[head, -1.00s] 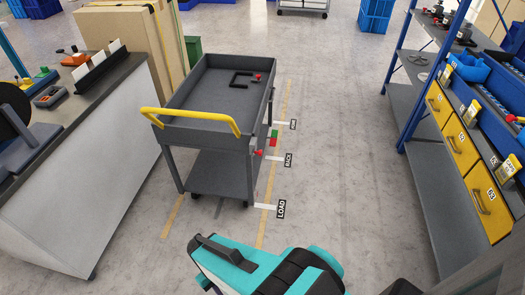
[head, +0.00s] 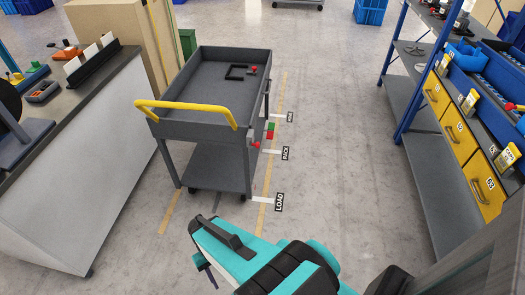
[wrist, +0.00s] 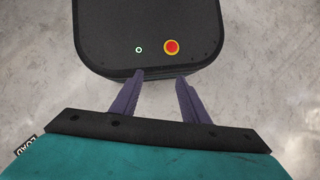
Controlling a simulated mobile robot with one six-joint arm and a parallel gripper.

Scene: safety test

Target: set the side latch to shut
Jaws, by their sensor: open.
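A grey two-deck cart (head: 205,128) with a yellow handle (head: 186,109) stands at centre-left in the head view. On its right side is a small red knob (head: 257,144), which looks like the side latch. A green and red marker (head: 270,131) sits just beyond the knob. The latch's exact position is too small to tell. In the wrist view my gripper (wrist: 160,77) is open and empty, with its two purple fingers apart. My teal arm shows low in the head view, well short of the cart, and the latch is not in the wrist view.
Floor labels, one reading LOAD (head: 279,202), lie along a yellow line right of the cart. A workbench (head: 85,165) stands left, a blue-framed shelf (head: 417,125) with yellow drawers right. The floor between cart and shelf is clear. A black bracket (head: 236,71) lies in the cart's tray.

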